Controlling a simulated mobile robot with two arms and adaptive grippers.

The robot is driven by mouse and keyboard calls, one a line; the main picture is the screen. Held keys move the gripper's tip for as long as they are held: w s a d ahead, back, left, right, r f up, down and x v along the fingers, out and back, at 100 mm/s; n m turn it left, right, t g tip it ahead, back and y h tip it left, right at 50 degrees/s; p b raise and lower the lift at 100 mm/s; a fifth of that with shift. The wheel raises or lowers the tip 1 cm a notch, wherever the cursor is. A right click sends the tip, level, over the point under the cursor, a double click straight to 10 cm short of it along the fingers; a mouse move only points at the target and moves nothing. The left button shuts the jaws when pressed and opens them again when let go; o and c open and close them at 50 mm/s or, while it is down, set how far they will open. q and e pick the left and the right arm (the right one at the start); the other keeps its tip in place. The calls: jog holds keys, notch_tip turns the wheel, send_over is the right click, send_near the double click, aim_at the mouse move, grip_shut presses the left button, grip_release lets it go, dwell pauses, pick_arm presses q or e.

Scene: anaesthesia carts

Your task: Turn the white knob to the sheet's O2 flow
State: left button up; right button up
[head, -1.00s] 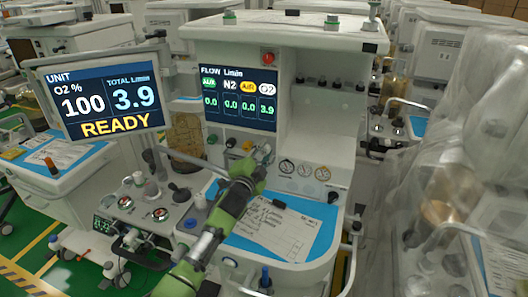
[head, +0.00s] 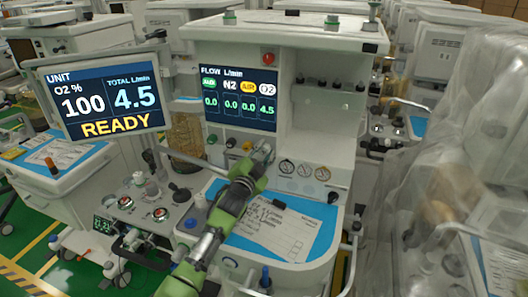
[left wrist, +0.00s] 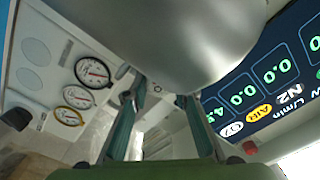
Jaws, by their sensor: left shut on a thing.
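My left gripper (head: 258,160) is at the right end of the row of flow knobs, shut on the white knob, which it mostly hides. In the left wrist view its two fingers (left wrist: 158,105) stand either side of the knob area. The flow screen (head: 239,98) reads 4.5 under O2 and 0.0 in the other columns. The unit screen (head: 104,96) reads O2 100 %, total 4.5 L/min and READY. The sheet (head: 285,232) lies on the blue work surface with handwriting too small to read surely. My right gripper is not in view.
Green (head: 212,139), black (head: 230,143) and yellow (head: 247,146) knobs sit left of the gripper. Several round gauges (head: 304,170) are to its right. A dark clip (head: 274,202) is at the sheet's top. A plastic-covered cart (head: 455,200) stands at the right.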

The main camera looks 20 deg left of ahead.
pick_arm(q)
jog(key=o, duration=0.8)
jog(key=shift+o, duration=0.2)
jog(key=s, duration=1.2)
jog(key=shift+a, duration=0.2)
